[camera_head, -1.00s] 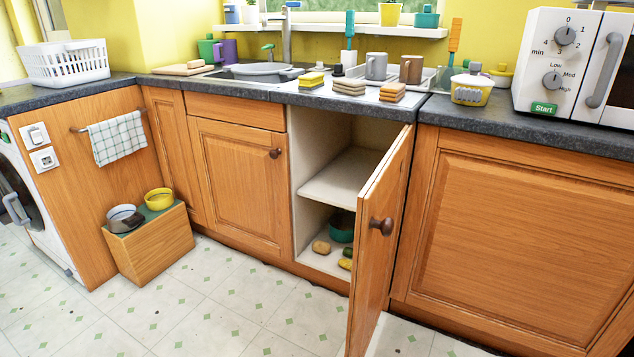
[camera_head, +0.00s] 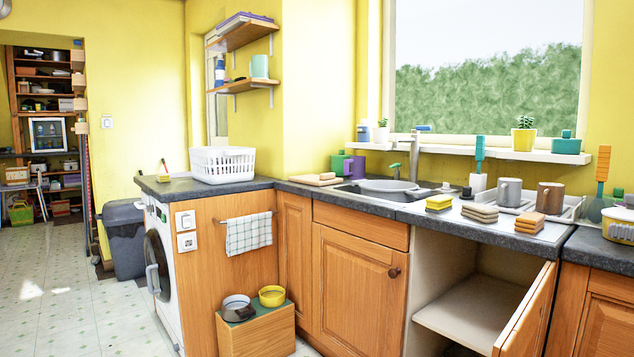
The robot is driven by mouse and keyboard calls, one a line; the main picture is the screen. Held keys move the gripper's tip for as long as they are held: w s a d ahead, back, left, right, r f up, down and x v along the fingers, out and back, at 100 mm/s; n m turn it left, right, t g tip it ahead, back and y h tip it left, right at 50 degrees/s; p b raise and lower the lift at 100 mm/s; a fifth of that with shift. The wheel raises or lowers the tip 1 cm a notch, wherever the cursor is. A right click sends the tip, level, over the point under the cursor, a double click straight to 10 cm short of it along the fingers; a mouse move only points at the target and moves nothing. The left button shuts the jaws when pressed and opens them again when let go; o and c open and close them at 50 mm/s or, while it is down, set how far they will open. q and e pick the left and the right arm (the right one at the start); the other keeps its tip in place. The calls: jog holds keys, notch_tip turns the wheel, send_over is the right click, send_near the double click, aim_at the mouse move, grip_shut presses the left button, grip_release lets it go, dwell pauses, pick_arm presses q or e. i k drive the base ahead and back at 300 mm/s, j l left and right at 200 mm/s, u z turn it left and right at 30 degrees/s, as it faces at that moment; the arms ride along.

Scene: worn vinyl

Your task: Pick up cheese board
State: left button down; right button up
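Flat, light wooden boards (camera_head: 318,179) lie on the dark counter, left of the sink. They may be the cheese board, but I cannot tell for certain. Neither of my grippers is in view.
The sink (camera_head: 385,192) and folded cloths (camera_head: 480,212) are on the counter (camera_head: 210,187), with a white basket (camera_head: 222,165) at its left. A cupboard door (camera_head: 527,315) stands open at lower right. A wooden box with two bowls (camera_head: 256,332) stands on the floor. Floor at left is clear.

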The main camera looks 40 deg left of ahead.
aim_at(324, 180)
jog(key=i+j+z, duration=0.1)
jog(key=j, duration=0.3)
jog(key=i+j+z, duration=0.1)
jog(key=j, duration=0.3)
jog(key=i+j+z, duration=0.1)
jog(key=i+j, duration=0.15)
jog(key=j, duration=0.15)
jog(key=i+j+z, duration=0.1)
jog(key=j, duration=0.3)
jog(key=i+j+z, duration=0.1)
jog(key=j, duration=0.35)
